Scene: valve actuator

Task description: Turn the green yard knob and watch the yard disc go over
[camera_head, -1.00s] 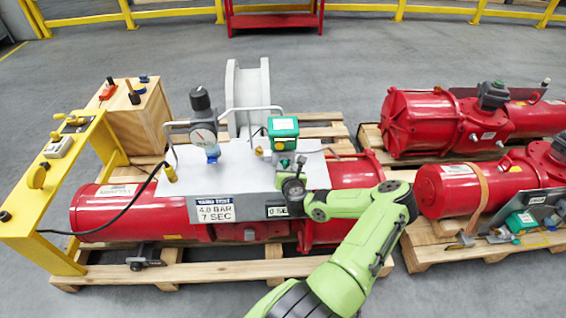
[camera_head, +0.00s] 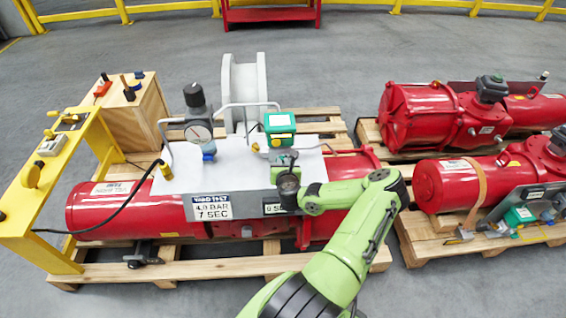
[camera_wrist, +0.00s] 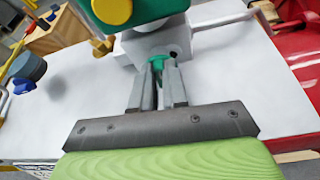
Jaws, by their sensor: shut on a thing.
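The green knob (camera_wrist: 160,62) shows in the wrist view as a small green piece under a grey block. My gripper (camera_wrist: 158,72) is shut on it, with a grey finger on each side; the fingers hide part of it. Above it is a green housing (camera_wrist: 150,8) with a round yellow piece (camera_wrist: 112,10), cut by the frame's top. In the head view the green-topped box (camera_head: 280,122) stands on the grey plate, and my gripper (camera_head: 284,160) is just in front of it. The knob is hidden there. I cannot tell which part is the yard disc.
The red actuator (camera_head: 110,207) lies on a wooden pallet (camera_head: 200,271). A yellow stand (camera_head: 90,130) is at far left. More red actuators (camera_head: 430,118) are at right.

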